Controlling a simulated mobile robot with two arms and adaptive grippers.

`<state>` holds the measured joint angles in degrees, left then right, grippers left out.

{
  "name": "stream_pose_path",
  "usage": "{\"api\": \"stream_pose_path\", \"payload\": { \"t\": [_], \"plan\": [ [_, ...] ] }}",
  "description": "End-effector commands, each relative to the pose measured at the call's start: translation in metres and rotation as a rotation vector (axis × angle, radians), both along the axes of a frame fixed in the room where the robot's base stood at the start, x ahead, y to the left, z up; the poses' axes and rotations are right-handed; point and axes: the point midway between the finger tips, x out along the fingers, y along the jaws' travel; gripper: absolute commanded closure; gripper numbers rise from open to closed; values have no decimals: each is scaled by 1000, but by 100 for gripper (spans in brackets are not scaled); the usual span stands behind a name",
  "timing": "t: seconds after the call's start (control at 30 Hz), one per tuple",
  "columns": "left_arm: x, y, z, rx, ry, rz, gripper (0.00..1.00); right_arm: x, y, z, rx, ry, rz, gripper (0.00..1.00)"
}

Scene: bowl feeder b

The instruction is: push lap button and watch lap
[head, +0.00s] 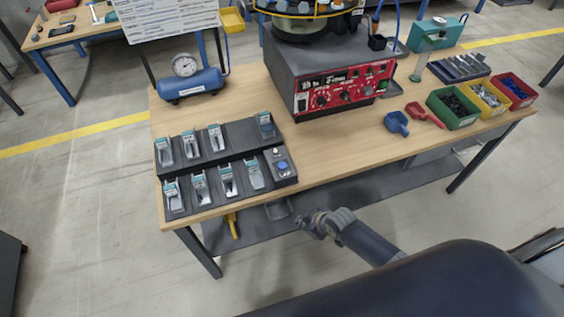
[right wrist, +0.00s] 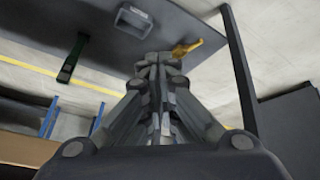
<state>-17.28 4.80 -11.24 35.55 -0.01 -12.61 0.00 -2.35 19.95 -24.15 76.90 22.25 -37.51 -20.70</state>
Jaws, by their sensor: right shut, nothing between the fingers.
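A small box with a round blue button (head: 282,165) sits at the front right end of a dark stepped rack (head: 205,165) in the head view. I cannot read a lap label on it. The bowl feeder's red control panel (head: 345,89), with knobs and small buttons, faces the front edge of the table. My right gripper (head: 312,224) is in front of the table, below and to the right of the blue button, touching nothing. The right wrist view shows its fingers (right wrist: 158,58) closed together and empty. My left gripper is not in view.
The wooden table (head: 350,143) has clear room before the feeder. Blue (head: 396,123) and red (head: 425,115) scoops and green (head: 452,108), yellow (head: 481,97) and red (head: 514,89) bins stand right. A blue tank with a gauge (head: 190,83) stands back left. A shelf (head: 360,197) lies below.

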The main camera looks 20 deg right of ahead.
Motion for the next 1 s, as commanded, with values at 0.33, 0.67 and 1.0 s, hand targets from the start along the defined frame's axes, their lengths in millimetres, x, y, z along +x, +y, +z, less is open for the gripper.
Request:
{"api": "stream_pose_path", "payload": {
  "t": [0.33, 0.67, 1.0],
  "plan": [
    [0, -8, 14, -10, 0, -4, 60, 63, 66, 165, 12, -185, 399, 100],
    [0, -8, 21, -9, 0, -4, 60, 59, 100, 255, -24, -288, 722, 100],
    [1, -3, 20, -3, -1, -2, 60, 124, 49, 272, -110, -388, 774, 100]
  ]
}}
